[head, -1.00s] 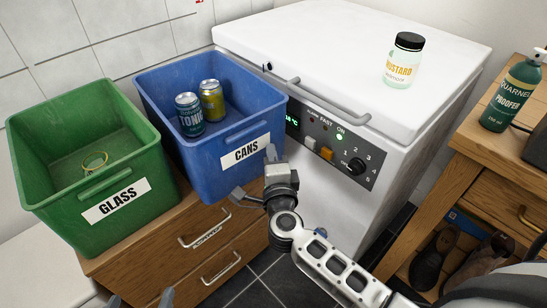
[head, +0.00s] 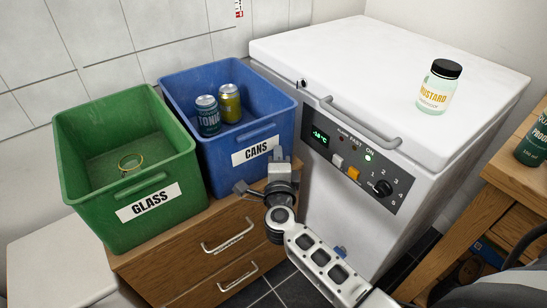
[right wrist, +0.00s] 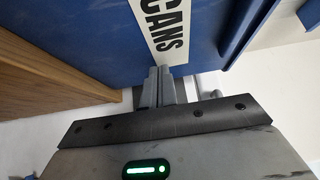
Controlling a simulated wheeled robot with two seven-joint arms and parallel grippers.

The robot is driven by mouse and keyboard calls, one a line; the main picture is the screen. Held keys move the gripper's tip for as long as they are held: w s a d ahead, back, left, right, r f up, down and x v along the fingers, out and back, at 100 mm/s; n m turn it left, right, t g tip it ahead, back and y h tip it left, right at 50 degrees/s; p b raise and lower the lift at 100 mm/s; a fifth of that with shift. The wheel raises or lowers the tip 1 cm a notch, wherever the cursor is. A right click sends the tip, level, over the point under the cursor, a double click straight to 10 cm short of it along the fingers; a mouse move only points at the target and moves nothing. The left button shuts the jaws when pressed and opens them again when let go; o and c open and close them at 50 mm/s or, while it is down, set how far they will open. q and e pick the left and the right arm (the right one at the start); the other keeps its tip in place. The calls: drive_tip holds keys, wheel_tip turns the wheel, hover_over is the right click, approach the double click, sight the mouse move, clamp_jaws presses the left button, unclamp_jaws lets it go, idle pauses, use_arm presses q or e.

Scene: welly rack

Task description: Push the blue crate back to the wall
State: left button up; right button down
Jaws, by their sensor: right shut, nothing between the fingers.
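The blue crate (head: 222,163), labelled CANS, stands on a wooden drawer unit (head: 150,262), between a green crate and a white freezer. Two cans stand in it, a teal one (head: 208,117) and a yellow one (head: 230,104). A tiled wall (head: 110,45) is behind it. My right gripper (head: 276,153) is shut and empty, its fingertips at the crate's front wall by the right end of the label. In the right wrist view the shut fingers (right wrist: 165,73) meet the blue front at the label's edge. My left gripper is not in view.
The green crate (head: 95,210), labelled GLASS, stands close on the left with a ring inside. The white freezer (head: 350,60) is close on the right, with a handle, a control panel and a mustard jar (head: 440,87) on its lid. A wooden bench (head: 510,180) is at far right.

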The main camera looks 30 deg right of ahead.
drive_tip(key=s+a+r+n+t+y+p, duration=0.1)
drive_tip(key=s+a+r+n+y+p, duration=0.3)
drive_tip(key=s+a+n+y, duration=0.8)
use_arm(q)
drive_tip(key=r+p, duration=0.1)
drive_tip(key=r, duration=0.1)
drive_tip(key=p, duration=0.1)
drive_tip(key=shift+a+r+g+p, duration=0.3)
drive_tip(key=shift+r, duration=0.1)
use_arm(e)
drive_tip(key=s+f+n+g, duration=0.4)
drive_tip(key=s+n+g, duration=0.2)
drive_tip(key=s+n, duration=0.5)
drive_tip(key=shift+d+f+n+g+h, duration=0.3)
drive_tip(key=shift+d+n+h, duration=0.1)
drive_tip(key=shift+n, duration=0.6)
